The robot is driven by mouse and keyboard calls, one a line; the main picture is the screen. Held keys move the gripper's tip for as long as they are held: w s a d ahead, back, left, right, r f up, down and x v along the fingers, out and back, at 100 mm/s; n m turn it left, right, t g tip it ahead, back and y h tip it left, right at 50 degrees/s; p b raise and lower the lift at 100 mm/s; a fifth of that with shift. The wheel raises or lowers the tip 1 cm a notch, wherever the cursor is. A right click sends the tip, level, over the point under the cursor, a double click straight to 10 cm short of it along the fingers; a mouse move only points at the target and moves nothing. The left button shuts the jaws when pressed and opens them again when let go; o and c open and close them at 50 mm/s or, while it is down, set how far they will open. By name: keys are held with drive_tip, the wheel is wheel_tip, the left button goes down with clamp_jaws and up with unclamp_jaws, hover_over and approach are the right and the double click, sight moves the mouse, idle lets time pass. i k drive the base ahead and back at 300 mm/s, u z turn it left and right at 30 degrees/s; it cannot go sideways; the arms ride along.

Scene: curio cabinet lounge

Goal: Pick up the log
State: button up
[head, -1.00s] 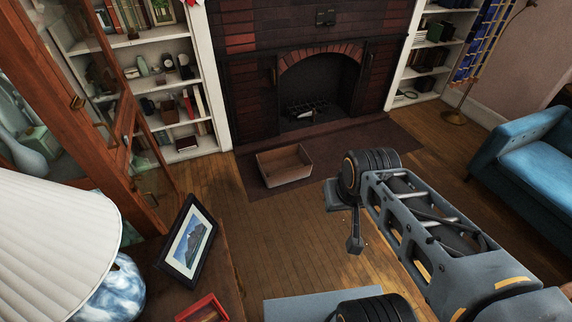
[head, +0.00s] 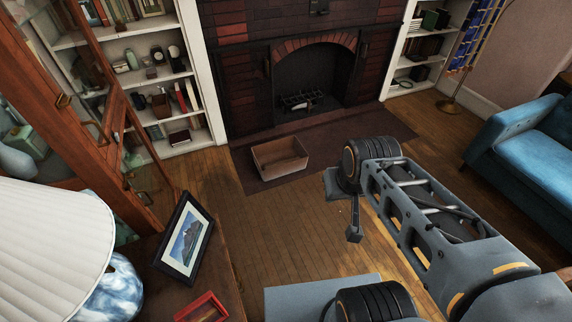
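I see no clearly recognisable log. A small pale thing (head: 301,107) lies at the dark metal grate (head: 293,98) inside the fireplace; it is too small to tell whether it is a log. My gripper (head: 346,212) hangs from the end of my arm above the wooden floor, right of and nearer than the open box. It appears apart from everything around it. Its fingers are seen at an angle that hides whether they are parted, and nothing is visibly held.
An open brown box (head: 281,170) sits on the dark hearth slab (head: 340,143). A side table with a picture frame (head: 186,236), red tray (head: 203,308) and lamp (head: 50,245) is at left. A glass cabinet (head: 118,130) stands behind it. A blue sofa (head: 530,140) is right. The middle floor is clear.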

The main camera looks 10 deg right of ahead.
sight(292, 158)
drive_tip(key=z, duration=0.1)
drive_tip(key=i, duration=1.65)
drive_tip(key=u, duration=0.5)
drive_tip(key=i, duration=1.3)
drive_tip(key=u, duration=0.4)
